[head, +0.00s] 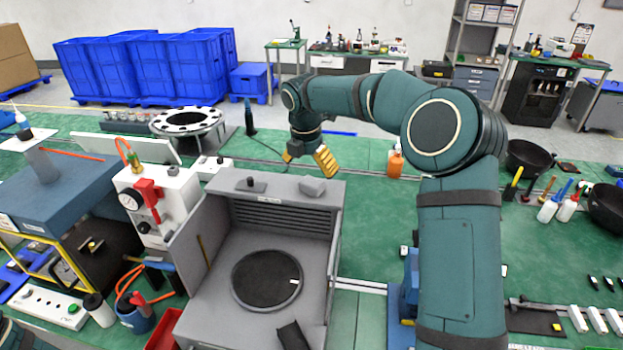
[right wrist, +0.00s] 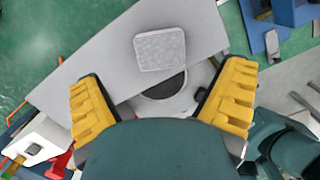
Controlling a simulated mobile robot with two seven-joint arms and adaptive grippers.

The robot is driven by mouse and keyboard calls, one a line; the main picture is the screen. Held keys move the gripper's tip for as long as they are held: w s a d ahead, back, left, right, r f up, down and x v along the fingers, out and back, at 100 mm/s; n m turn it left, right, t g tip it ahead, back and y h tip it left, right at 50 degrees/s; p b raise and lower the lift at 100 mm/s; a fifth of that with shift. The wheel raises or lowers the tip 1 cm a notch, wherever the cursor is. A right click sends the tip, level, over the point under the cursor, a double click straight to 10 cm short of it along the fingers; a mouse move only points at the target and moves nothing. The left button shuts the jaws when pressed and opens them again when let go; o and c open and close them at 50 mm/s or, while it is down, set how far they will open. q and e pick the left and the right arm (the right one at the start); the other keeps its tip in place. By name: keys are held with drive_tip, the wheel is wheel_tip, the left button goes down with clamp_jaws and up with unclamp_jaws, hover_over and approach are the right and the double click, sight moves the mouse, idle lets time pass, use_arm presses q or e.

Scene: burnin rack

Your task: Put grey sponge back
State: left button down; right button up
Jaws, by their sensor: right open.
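The grey sponge (head: 312,186) lies on the flat top of a grey open-front box (head: 215,183), near its back right corner. In the right wrist view the sponge (right wrist: 160,50) is a light grey rounded block on the grey panel, ahead of and between my fingers. My right gripper (head: 308,160) has yellow fingers spread wide; it hangs just above and behind the sponge, apart from it. It is open and empty in the right wrist view (right wrist: 162,98). My left gripper is out of view.
Inside the box lies a round black disc (head: 267,279). A white unit with a gauge (head: 158,203) stands close on the left. An orange bottle (head: 395,162) stands right of my right gripper. The green bench (head: 372,225) is mostly clear right of the box.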

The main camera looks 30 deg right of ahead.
sight(308, 185)
wheel_tip(308, 185, up, 6)
drive_tip(key=shift+s+a, duration=0.2)
drive_tip(key=shift+a, duration=0.2)
idle(0.4)
